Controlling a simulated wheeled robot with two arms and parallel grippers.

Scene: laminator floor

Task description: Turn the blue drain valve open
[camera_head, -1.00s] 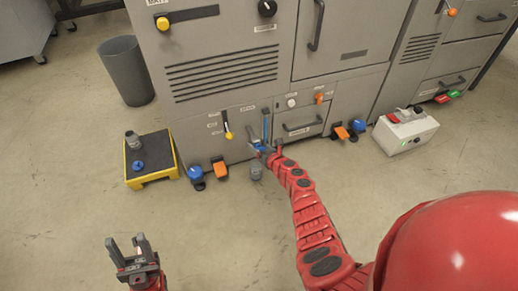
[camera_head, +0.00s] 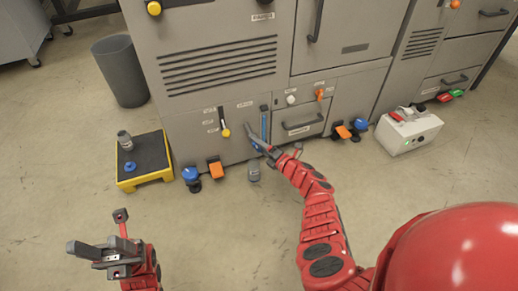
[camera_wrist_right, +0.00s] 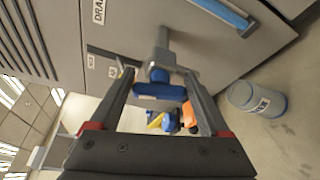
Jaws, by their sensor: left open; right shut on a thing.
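The blue drain valve handle (camera_wrist_right: 160,88) sits on a grey stem low on the machine front, near a label whose visible part reads "DRA". In the right wrist view my right gripper (camera_wrist_right: 165,82) has one finger at each end of the blue handle and is shut on it. In the head view my right gripper (camera_head: 262,146) is at the lower cabinet and mostly covers the valve. My left gripper (camera_head: 96,231) is open and empty above the floor at lower left, away from the machine.
A grey cup (camera_head: 254,170) labelled on its side stands on the floor below the valve. A vertical blue strip (camera_head: 264,122) is beside it. Blue and orange pedals (camera_head: 215,170) and a yellow step stool (camera_head: 146,181) are to the left. A white box (camera_head: 425,135) stands at right.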

